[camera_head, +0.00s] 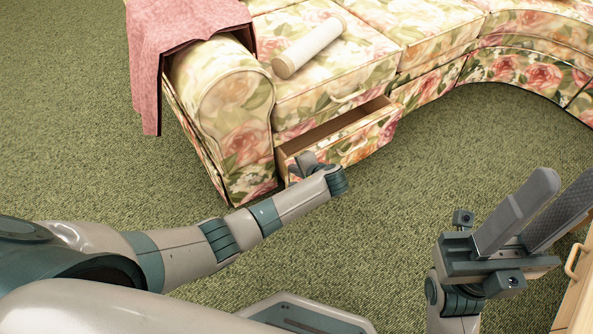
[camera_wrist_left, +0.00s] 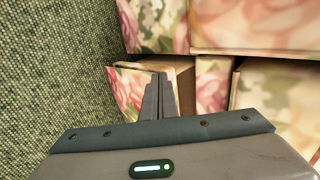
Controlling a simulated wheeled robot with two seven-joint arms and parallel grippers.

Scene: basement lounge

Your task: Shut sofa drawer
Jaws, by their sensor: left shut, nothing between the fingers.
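The floral sofa's drawer (camera_head: 365,137) stands pulled out below the seat, next to the rolled armrest. Its wooden inside and floral front panel show. My left gripper (camera_head: 304,162) is shut and empty at the drawer's near left corner, partly hidden by its own wrist. In the left wrist view its closed fingers (camera_wrist_left: 160,82) overlap the floral drawer front (camera_wrist_left: 128,87); I cannot tell whether they touch it. My right gripper (camera_head: 540,195) is open and empty at the lower right, well away from the drawer.
The sofa (camera_head: 330,65) carries a pale cylindrical bolster (camera_head: 309,48) and a pink throw (camera_head: 185,30) over its arm. A wooden piece of furniture with a handle (camera_head: 573,262) stands close to my right gripper. Green carpet in front of the sofa is clear.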

